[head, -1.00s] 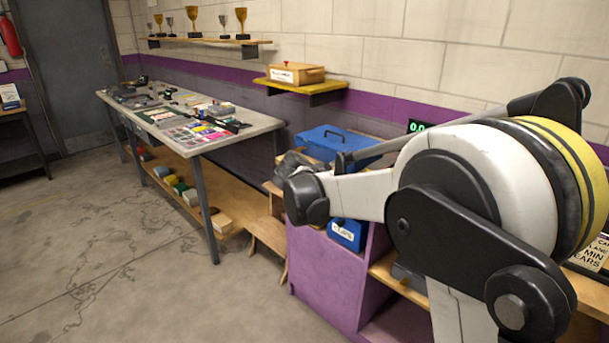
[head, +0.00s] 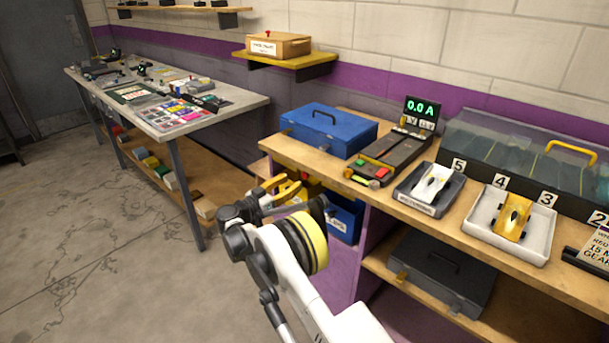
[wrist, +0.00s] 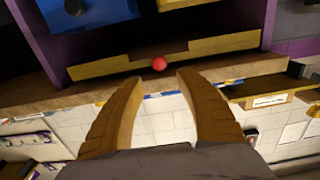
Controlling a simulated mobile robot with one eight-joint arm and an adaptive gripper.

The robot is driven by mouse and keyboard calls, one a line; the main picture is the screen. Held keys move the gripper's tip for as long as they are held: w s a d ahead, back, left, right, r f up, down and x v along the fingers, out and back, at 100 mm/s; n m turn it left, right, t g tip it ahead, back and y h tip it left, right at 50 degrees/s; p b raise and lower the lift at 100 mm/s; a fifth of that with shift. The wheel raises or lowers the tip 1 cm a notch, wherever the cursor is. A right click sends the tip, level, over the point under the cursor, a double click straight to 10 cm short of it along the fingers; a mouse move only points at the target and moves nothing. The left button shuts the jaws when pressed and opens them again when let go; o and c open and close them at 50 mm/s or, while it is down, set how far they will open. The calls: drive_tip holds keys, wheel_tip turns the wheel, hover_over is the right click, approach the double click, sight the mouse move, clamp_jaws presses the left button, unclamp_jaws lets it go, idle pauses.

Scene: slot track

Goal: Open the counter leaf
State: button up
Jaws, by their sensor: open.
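My gripper (head: 285,192) is in front of the left end of the wooden counter (head: 318,165), below its top. In the wrist view its two tan fingers (wrist: 156,78) are apart with nothing between them. A red ball knob (wrist: 159,64) shows just beyond the fingertips, against a yellow strip (wrist: 215,45) beside a wooden edge. I cannot tell whether the fingers touch the knob. I cannot make out the counter leaf for certain; my gripper and arm cover part of the counter's front.
On the counter stand a blue case (head: 328,130), a controller with a green display (head: 421,108), and toy cars in trays (head: 511,222). A grey case (head: 436,271) is on the lower shelf. A cluttered workbench (head: 245,101) stands left. Floor at left is clear.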

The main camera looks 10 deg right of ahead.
sight(304, 174)
drive_tip(key=b+x, duration=0.2)
drive_tip(key=x, duration=0.4)
drive_tip(key=shift+w+d+f, duration=0.15)
drive_tip(key=shift+d, duration=0.05)
drive_tip(key=shift+w+d, duration=0.45)
drive_tip(key=shift+d, duration=0.1)
clamp_jaws()
